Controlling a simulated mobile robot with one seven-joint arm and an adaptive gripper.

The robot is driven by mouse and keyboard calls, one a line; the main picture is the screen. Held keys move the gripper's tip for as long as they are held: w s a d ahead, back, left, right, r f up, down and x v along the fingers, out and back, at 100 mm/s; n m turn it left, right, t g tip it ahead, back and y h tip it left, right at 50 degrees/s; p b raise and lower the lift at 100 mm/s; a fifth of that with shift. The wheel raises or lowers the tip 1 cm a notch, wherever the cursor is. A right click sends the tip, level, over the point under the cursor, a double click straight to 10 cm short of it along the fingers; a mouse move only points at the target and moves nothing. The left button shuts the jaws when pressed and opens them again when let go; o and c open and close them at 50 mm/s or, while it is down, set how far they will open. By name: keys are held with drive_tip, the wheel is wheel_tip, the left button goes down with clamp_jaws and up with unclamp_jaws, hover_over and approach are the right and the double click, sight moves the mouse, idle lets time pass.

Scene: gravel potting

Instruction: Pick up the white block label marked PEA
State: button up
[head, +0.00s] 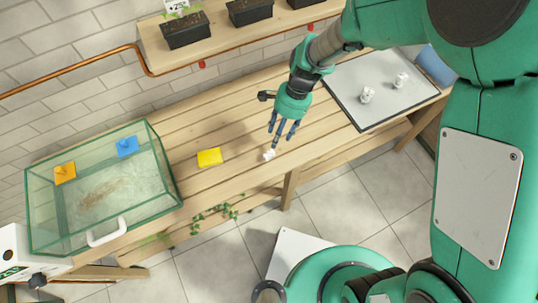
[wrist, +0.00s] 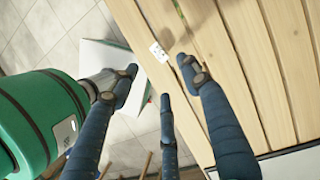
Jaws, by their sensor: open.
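A small white block (head: 268,155) lies on the slatted wooden table near its front edge. It also shows in the wrist view (wrist: 158,52), with dark marks on it that I cannot read as PEA. My gripper (head: 282,131) is just behind and above this block in the head view, its dark fingers spread and pointing down. In the wrist view my gripper (wrist: 160,78) is open and empty, with the block beyond the fingertips and apart from them. Two more white blocks, one nearer (head: 367,95) and one farther (head: 401,81), stand on a grey tray (head: 345,80); their marks are too small to read.
A yellow block (head: 209,157) lies on the table left of my gripper. A glass tank (head: 105,217) with an orange piece (head: 65,173) and a blue piece (head: 127,146) stands at the left. A shelf (head: 215,40) with black pots hangs behind. Green leaves (head: 213,212) show at the table's front edge.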

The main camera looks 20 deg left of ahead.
sight(271, 154)
drive_tip(key=b+x, duration=0.1)
drive_tip(key=x, duration=0.4)
drive_tip(key=shift+s+f, duration=0.15)
drive_tip(key=shift+f, duration=0.2)
drive_tip(key=shift+b+x, duration=0.8)
drive_tip(key=shift+x, duration=1.8)
drive_tip(key=shift+s, duration=0.15)
drive_tip(key=c, duration=1)
